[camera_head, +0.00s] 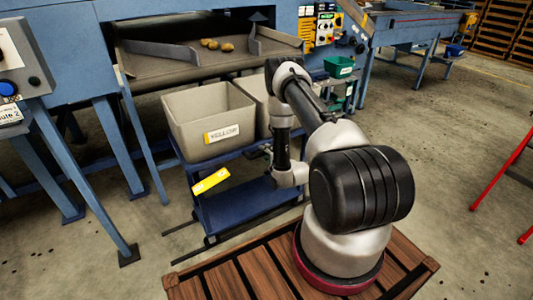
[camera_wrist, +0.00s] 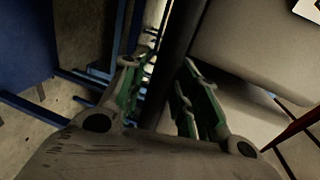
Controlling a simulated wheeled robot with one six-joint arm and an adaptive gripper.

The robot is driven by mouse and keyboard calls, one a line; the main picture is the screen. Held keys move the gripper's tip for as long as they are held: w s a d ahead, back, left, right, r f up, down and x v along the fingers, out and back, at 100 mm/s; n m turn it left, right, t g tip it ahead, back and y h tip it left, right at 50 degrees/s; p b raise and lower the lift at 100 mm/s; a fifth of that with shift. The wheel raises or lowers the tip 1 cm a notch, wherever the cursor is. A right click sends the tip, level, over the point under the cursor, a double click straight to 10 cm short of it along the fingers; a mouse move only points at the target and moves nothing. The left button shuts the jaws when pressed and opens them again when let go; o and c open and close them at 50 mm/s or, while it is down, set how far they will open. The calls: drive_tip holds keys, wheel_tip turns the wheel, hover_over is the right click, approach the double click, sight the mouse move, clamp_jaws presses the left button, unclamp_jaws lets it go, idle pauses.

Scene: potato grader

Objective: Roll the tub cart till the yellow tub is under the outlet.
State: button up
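The tub cart (camera_head: 215,163) is a blue frame with a lower shelf, standing beside the grader. The yellow tub (camera_head: 183,118) is a grey tub with a white and yellow label, at the left on the cart. A second grey tub (camera_head: 251,86) stands to its right, partly behind my arm. The outlet chute (camera_head: 190,66), holding a few potatoes, is above and behind the tubs. My gripper (camera_head: 262,152) is low at the cart's near right side. In the wrist view its green-padded fingers (camera_wrist: 162,85) stand apart on either side of a dark bar; contact is unclear.
A yellow and white tag (camera_head: 210,181) hangs tilted at the cart's near side. Blue grader legs (camera_head: 120,150) stand left of the cart. A green bin (camera_head: 339,66) stands right of the tubs. Open concrete floor (camera_head: 440,130) lies to the right.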

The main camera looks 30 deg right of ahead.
clamp_jaws()
drive_tip(key=d, duration=1.8)
drive_tip(key=shift+w, duration=0.25)
drive_tip(key=shift+d, duration=0.1)
drive_tip(key=shift+o, duration=2.2)
unclamp_jaws()
drive_tip(key=v, duration=1.2)
